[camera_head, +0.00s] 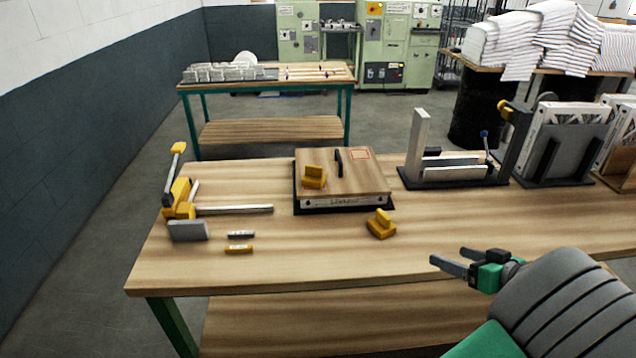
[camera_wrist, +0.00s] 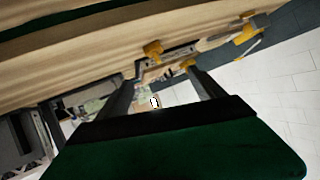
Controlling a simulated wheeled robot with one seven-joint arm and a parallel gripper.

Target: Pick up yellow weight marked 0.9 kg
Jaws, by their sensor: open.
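Two yellow block weights with raised grips are in the head view; I cannot read a marking on either. One yellow weight (camera_head: 381,225) stands on the bare tabletop, in front of the box. The other yellow weight (camera_head: 314,177) sits on the left part of the wooden-topped box (camera_head: 346,202). My gripper (camera_head: 450,256) is open and empty over the table's front edge, to the right of and nearer than the tabletop weight, apart from it. In the wrist view, small yellow shapes (camera_wrist: 152,50) show beyond my open fingers.
A yellow-and-grey clamp-like tool (camera_head: 180,200) and two small bars (camera_head: 239,249) lie at the table's left. A grey fixture (camera_head: 455,170) and boxed filters (camera_head: 568,135) stand at the right. The tabletop between my gripper and the nearer weight is clear.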

